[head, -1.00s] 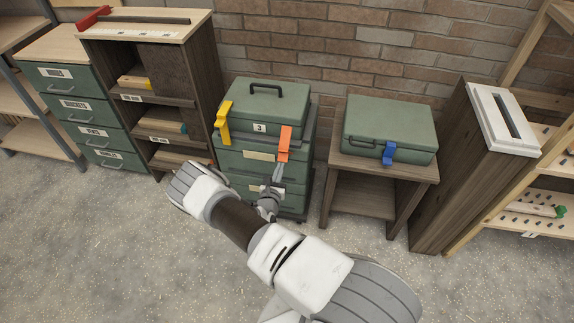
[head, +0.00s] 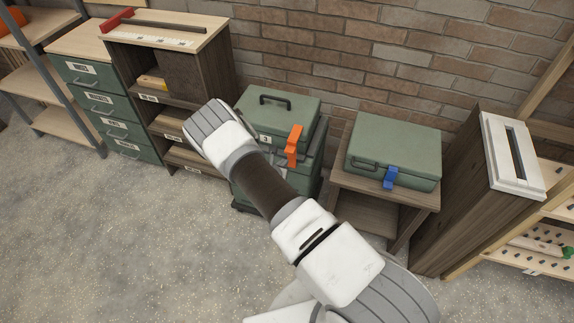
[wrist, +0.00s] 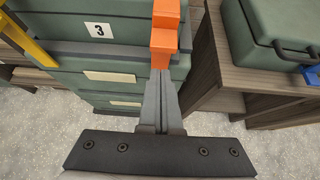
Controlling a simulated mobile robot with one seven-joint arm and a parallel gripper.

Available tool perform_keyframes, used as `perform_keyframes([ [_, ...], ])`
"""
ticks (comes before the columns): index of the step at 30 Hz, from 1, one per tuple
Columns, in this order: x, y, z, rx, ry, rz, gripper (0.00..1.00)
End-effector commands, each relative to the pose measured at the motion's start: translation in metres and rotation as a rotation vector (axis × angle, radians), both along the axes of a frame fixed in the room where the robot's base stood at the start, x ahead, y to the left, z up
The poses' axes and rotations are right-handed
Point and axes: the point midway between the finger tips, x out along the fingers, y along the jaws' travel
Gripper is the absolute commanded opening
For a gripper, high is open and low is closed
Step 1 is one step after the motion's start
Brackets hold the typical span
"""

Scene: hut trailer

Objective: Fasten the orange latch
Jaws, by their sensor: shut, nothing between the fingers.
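The orange latch (head: 294,143) is at the front right of the green case (head: 250,107) marked 3, which sits on a green drawer unit. In the wrist view the orange latch (wrist: 164,38) hangs over the case's front edge, its lower block towards me. I cannot tell whether it is fastened. My gripper (wrist: 161,76) is shut and empty, its fingertips just below the latch's lower end; I cannot tell whether they touch. In the head view my arm hides the gripper. A yellow latch (wrist: 28,38) shows at the case's left in the wrist view.
A second green case (head: 395,148) with a blue latch (head: 390,178) stands on a wooden stand (head: 375,207) to the right. A dark wooden shelf unit (head: 215,65) stands left, with a brick wall behind. The floor in front is clear.

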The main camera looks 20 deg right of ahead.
Motion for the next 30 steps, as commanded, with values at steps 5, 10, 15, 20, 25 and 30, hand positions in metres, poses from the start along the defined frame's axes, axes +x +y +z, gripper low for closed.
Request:
perform_keyframes([
  [5,0.010,-0.002,0.009,-0.001,-0.004,-0.002,0.00],
  [10,0.019,-0.007,0.015,-0.002,-0.006,-0.001,0.00],
  [15,0.024,-0.010,0.018,-0.003,-0.005,-0.001,0.00],
  [20,0.026,-0.012,0.019,-0.004,-0.007,0.000,0.00],
  [25,0.028,-0.013,0.021,-0.006,-0.010,-0.001,0.00],
  [30,0.029,-0.013,0.022,-0.007,-0.015,0.000,0.00],
])
